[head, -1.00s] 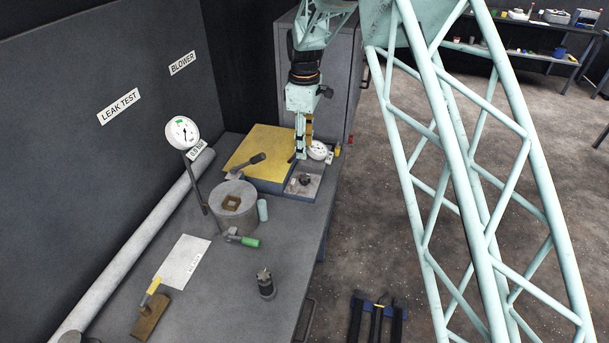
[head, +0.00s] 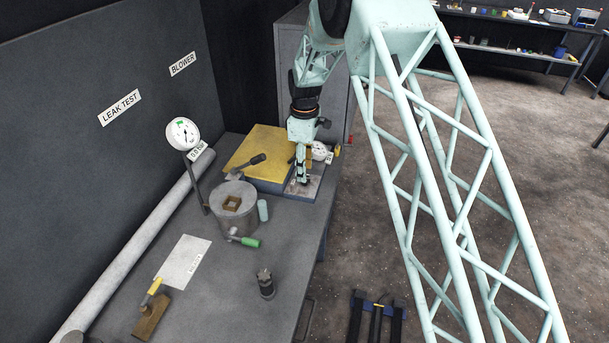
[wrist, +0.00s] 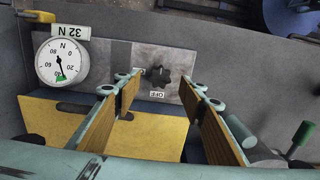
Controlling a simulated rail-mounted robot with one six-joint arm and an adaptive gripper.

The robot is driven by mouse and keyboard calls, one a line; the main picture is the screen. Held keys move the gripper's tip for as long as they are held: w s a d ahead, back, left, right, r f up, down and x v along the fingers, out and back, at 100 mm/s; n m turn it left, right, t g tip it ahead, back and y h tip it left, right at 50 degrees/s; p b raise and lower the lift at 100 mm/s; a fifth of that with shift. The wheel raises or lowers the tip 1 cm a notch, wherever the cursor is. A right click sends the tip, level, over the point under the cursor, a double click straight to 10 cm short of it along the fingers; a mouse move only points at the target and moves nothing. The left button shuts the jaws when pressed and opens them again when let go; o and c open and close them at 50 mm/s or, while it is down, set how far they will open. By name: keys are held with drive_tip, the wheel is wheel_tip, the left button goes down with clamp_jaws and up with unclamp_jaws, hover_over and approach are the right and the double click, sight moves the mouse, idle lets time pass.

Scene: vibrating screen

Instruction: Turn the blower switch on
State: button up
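The blower switch is a black lobed knob (wrist: 159,77) on a grey metal plate (wrist: 208,62), seen in the wrist view. An OFF label sits just below it. A small label at its left is partly hidden by a finger. I cannot tell which label the knob points to. My gripper (wrist: 164,79) is open, with one finger on each side of the knob and a gap to both. In the head view my gripper (head: 303,181) points down over the plate (head: 300,192) and hides the knob.
A yellow-topped box (head: 256,149) with a black lever handle (head: 252,160) stands beside the plate. A dial gauge (wrist: 61,61) marked 32 N is close to the left finger. A grey cylinder (head: 234,206) and green-handled lever (head: 249,242) stand nearer on the bench.

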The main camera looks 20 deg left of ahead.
drive_tip(key=shift+f, duration=1.6)
drive_tip(key=c, duration=0.8)
